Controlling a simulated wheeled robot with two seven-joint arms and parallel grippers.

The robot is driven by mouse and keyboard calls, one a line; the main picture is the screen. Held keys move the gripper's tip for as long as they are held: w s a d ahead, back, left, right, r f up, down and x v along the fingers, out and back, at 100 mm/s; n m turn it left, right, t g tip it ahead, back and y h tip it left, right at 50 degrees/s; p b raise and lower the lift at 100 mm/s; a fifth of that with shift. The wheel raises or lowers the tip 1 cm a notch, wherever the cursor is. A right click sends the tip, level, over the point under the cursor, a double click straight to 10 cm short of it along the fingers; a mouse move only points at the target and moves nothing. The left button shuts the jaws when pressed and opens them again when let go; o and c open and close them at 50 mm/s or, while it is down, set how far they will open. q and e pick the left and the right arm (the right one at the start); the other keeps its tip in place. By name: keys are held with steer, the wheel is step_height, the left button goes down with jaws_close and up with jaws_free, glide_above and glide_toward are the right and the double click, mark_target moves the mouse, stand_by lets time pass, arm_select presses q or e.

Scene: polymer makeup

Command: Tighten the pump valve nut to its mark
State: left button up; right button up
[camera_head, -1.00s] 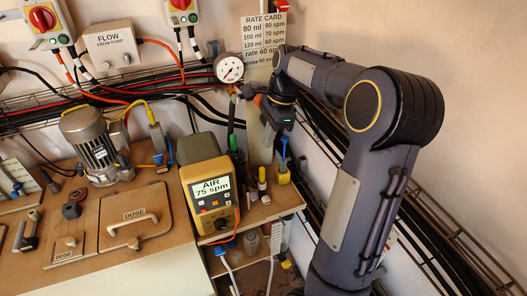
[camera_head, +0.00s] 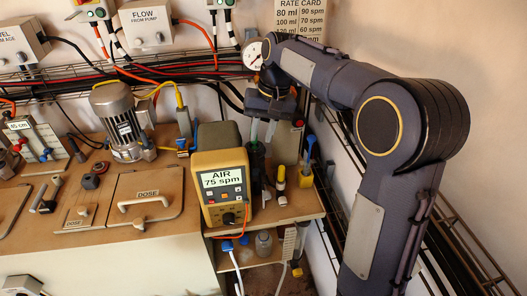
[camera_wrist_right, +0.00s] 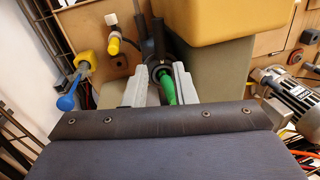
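My right gripper (camera_head: 262,130) points down behind the yellow meter, over the tool shelf. In the right wrist view its two grey fingers (camera_wrist_right: 156,88) are spread apart. A green-handled tool (camera_wrist_right: 168,88) stands between or just beyond them, nearer one finger, with a gap on the other side; contact cannot be told. The pump motor (camera_head: 124,122) is a silver finned cylinder on the wooden bench to the left; it also shows in the right wrist view (camera_wrist_right: 290,95). I cannot make out the valve nut or its mark. My left gripper is out of view.
A round gauge (camera_head: 252,56) and cables are behind. Bottles stand on the lower shelf.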

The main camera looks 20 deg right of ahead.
mark_target(256, 156)
steer(key=x, duration=0.6)
steer(key=shift+a+f, duration=0.1)
steer(key=shift+f, duration=0.2)
jaws_close()
